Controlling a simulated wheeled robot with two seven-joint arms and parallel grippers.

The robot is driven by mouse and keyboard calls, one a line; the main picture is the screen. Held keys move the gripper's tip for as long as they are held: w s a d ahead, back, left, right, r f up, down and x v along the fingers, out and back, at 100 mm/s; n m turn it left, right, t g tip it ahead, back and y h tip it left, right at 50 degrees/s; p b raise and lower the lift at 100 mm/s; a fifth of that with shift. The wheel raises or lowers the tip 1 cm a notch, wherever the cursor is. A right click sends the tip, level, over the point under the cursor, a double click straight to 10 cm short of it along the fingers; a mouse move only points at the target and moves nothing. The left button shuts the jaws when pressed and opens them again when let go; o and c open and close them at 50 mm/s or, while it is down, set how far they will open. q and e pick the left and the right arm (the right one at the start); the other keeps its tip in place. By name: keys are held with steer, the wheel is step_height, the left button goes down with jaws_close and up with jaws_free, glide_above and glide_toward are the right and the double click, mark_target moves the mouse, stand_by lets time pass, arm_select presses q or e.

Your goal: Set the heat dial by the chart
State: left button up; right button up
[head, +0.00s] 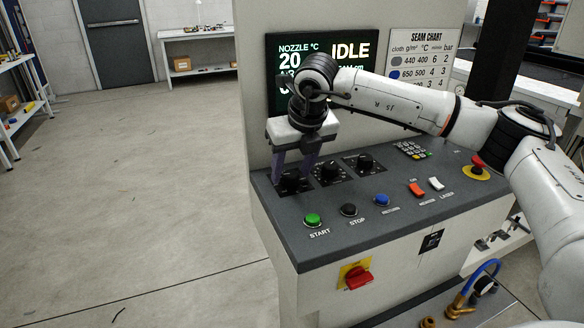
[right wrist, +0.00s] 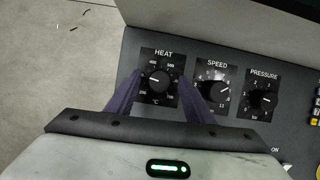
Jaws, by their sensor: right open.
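The heat dial (right wrist: 160,81) is a round black knob on a black plate marked HEAT in the right wrist view; its white pointer line points left. In the head view the heat dial (head: 291,182) is the leftmost of three dials, partly hidden by my gripper. My right gripper (head: 297,168) is open above it, with one purple finger on each side of the knob; I cannot tell if they touch it. The seam chart (head: 421,50) hangs behind the panel; its rows include 440 400 6 2 and 650 500 4, and my arm hides its lower part. My left gripper is out of view.
The speed dial (right wrist: 217,91) sits close beside the right finger, with the pressure dial (right wrist: 263,99) beyond. A screen (head: 283,49) reads IDLE and nozzle 20, partly covered by my arm. Several buttons, including green START (head: 312,219), line the panel front. Open floor lies left.

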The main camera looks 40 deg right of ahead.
steer(key=c, duration=1)
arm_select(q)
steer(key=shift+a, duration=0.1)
arm_select(e)
steer(key=shift+c, duration=0.2)
